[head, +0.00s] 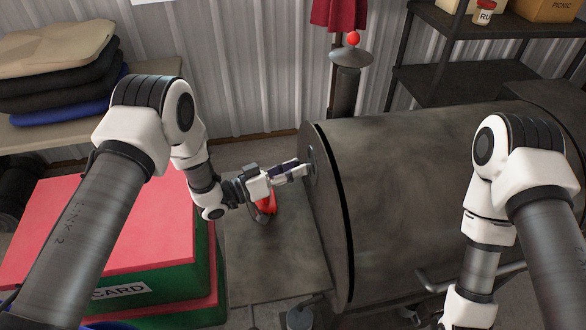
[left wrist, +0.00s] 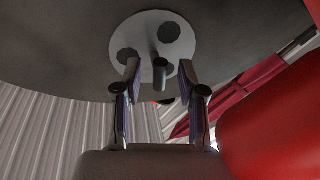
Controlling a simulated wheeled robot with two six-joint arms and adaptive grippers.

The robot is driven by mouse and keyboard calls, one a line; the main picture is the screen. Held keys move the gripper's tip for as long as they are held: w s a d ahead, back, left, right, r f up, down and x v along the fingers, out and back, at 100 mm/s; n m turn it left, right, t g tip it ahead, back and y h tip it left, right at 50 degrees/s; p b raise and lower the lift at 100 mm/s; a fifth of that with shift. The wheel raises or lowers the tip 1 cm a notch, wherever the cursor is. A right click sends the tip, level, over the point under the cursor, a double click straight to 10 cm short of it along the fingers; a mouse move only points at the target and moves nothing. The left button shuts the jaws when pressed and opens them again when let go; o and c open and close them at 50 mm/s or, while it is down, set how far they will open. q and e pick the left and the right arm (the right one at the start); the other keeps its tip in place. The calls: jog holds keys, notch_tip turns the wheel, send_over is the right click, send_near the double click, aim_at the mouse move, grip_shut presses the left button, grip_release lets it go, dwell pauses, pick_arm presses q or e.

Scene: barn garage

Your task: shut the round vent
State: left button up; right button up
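The round vent is a light grey disc (left wrist: 150,24) on the dark end wall of the smoker barrel (head: 430,165). Dark round openings show in the disc, and a short dark knob (left wrist: 160,72) stands out from its middle. In the head view the vent (head: 312,163) is seen edge-on and partly hidden by my gripper. My left gripper (left wrist: 160,82) is open in front of the vent. The knob appears between its two fingers, with gaps on both sides. The left gripper (head: 300,170) also shows in the head view. My right gripper is not clearly in view.
A side shelf (head: 265,265) lies under my left gripper, with a red object (head: 267,203) on it. The red object looms large at the right of the wrist view (left wrist: 275,125). Red and green boxes (head: 110,220) stand left. A chimney (head: 347,85) rises behind the barrel.

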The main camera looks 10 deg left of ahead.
pick_arm(q)
jog(key=r+v, duration=0.1)
jog(key=v, duration=1.1)
jog(key=shift+f, duration=0.45)
